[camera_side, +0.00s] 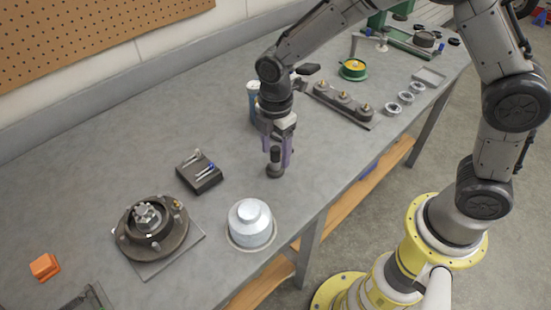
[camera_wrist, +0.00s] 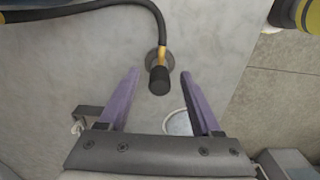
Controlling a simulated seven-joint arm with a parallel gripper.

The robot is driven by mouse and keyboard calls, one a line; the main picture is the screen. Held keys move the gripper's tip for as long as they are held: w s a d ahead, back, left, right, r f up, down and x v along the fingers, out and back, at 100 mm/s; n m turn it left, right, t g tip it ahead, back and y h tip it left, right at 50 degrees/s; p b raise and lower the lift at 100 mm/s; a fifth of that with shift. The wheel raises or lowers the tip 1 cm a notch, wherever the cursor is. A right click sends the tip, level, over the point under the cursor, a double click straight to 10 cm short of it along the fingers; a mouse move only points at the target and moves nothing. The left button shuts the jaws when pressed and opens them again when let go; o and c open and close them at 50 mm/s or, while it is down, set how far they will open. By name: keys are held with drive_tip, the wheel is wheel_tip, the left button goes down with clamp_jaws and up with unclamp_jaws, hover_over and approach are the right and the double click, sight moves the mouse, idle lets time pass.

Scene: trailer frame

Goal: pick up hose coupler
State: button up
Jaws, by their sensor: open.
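The hose coupler (camera_wrist: 159,80) shows in the wrist view as a dark cylinder with a yellow part, above a grey round base. A black hose (camera_wrist: 95,9) curves in from the upper left to the yellow part. In the side view the dark coupler (camera_side: 275,156) stands upright on the bench, partly hidden by my gripper. My gripper (camera_side: 278,160) points down over it with purple fingers. In the wrist view my gripper (camera_wrist: 160,74) is open, with one finger on each side of the coupler and visible gaps on both sides.
A silver lidded pot (camera_side: 251,224) stands near the bench's front edge. A dark block with small tools (camera_side: 199,175) and a round hub on a plate (camera_side: 149,229) sit left. A blue can (camera_side: 253,101) stands behind my gripper. A rack with brass fittings (camera_side: 342,104) lies right.

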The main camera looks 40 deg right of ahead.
drive_tip(key=shift+f, duration=0.55)
clamp_jaws()
drive_tip(key=shift+r, duration=0.1)
